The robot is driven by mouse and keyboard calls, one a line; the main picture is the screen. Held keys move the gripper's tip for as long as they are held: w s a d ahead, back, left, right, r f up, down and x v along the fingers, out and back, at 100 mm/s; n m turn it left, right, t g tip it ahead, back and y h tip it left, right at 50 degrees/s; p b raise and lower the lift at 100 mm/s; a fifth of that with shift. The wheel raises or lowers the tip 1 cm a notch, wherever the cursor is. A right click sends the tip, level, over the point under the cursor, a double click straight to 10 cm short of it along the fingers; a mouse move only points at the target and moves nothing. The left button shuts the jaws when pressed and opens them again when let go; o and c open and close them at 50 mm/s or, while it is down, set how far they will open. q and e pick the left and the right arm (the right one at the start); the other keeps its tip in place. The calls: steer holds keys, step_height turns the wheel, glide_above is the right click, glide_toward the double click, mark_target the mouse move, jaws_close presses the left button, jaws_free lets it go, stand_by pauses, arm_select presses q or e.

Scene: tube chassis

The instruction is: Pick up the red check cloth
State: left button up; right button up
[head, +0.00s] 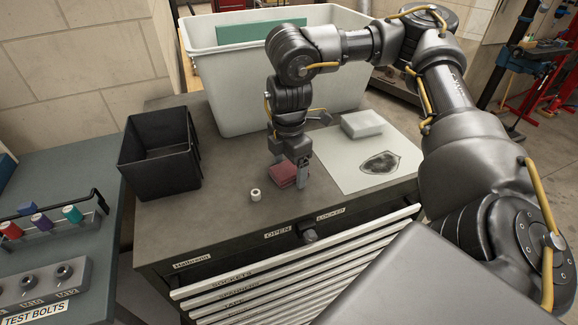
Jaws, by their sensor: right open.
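The red check cloth (282,176) is a small folded dark red block on the grey top of the drawer cabinet (220,205). My right gripper (290,172) points down from above at the cloth, with its jaws open. One finger shows at the cloth's right side, and the gripper hides the cloth's upper right part. I cannot tell whether the fingers touch the cloth. My left gripper is not in view.
A small white roll (255,195) stands left of the cloth. A black bin (160,160) is further left, and a large white tub (225,90) is behind. To the right lie a white sheet with a dark patch (350,178) and a pale block (362,124).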

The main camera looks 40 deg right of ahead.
steer(key=c, duration=1.1)
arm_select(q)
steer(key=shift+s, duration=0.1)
arm_select(e)
steer(key=shift+r, duration=0.15)
steer(key=shift+r, duration=0.55)
arm_select(q)
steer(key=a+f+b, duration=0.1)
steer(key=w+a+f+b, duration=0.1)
steer(key=b, duration=0.1)
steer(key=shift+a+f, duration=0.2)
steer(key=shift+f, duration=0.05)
arm_select(e)
steer(key=s+a+r, duration=0.2)
steer(key=s+r, duration=0.1)
steer(key=r, duration=0.1)
steer(key=s+a+r, duration=0.3)
steer(key=s, duration=0.1)
steer(key=s+a+r, duration=0.3)
steer(key=s+r, duration=0.1)
steer(key=shift+s+a+r, duration=0.15)
steer(key=shift+r, duration=0.2)
